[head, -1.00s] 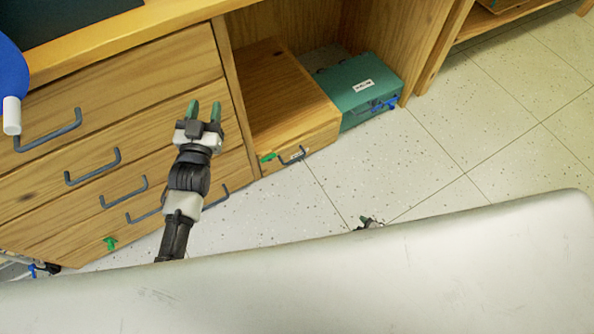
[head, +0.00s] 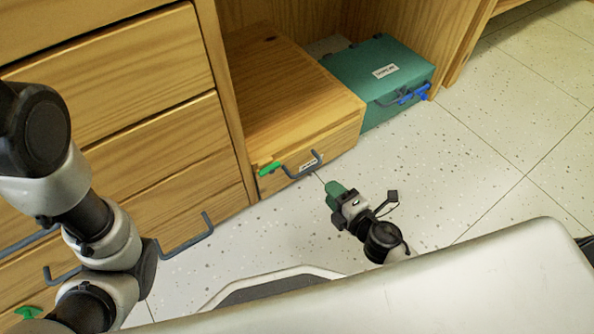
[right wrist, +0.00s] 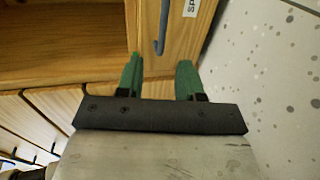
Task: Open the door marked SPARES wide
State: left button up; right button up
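The door (head: 335,148) is the front of a low wooden box (head: 280,85) and looks shut. It has a dark grey bar handle (head: 305,172), a green latch piece (head: 269,169) and a small white label (head: 309,163). In the right wrist view the label (right wrist: 191,8) is cut off and shows only its first letters, "Sp". My right gripper (head: 334,188) is just in front of the door, near the handle. In the right wrist view its green fingers (right wrist: 160,75) are apart, with the handle (right wrist: 163,28) ahead of the gap, not gripped. My left gripper is out of view.
A teal box (head: 365,65) with a blue latch (head: 413,94) stands to the right of the wooden box. A drawer unit (head: 120,95) with grey handles is on the left, behind my left arm. Speckled floor (head: 480,150) is open at the right.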

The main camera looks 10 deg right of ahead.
aim_at(308, 169)
jog(key=x, duration=0.3)
jog(key=b+x, duration=0.1)
jog(key=x, duration=0.3)
jog(key=b+x, duration=0.1)
jog(key=x, duration=0.3)
jog(key=shift+w+f, duration=0.1)
jog(key=shift+f, duration=0.2)
jog(key=shift+c, duration=0.2)
grip_shut()
